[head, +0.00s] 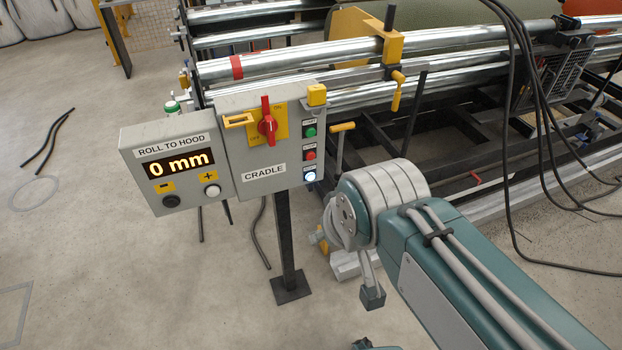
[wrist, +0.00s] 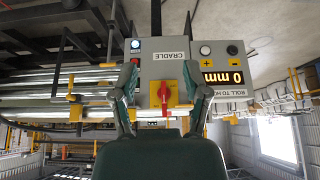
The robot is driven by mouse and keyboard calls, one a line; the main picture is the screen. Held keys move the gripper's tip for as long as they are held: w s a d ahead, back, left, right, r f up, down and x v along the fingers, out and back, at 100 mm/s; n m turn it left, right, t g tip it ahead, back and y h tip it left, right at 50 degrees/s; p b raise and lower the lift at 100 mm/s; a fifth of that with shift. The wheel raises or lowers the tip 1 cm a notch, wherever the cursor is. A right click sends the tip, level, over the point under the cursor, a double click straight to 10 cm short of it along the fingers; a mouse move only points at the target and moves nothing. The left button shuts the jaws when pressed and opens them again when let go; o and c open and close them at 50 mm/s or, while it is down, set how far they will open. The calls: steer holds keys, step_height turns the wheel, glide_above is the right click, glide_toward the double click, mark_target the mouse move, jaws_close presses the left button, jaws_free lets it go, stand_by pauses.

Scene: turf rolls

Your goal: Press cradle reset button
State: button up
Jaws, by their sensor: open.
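The grey cradle panel (head: 272,130) stands on a dark post, with a red rotary switch (head: 267,125) on a yellow plate. Down its right side are a green button (head: 310,132), a red button (head: 310,155) and a lit white-blue button (head: 310,176); their small labels are not readable. In the wrist view, which is upside down, my gripper (wrist: 160,68) is open and empty, its two fingers spread in front of the panel. The lit button (wrist: 135,44) shows just beyond the left fingertip. I cannot tell the gap. The head view does not show the fingers clearly.
A display box (head: 172,160) reading 0 mm, with minus and plus buttons, adjoins the panel's left side. Behind are steel rollers (head: 290,62) and a yellow clamp (head: 385,45). Black cables (head: 540,100) hang at the right. The floor at the left is mostly clear.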

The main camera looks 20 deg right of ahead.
jaws_close()
stand_by(1.1)
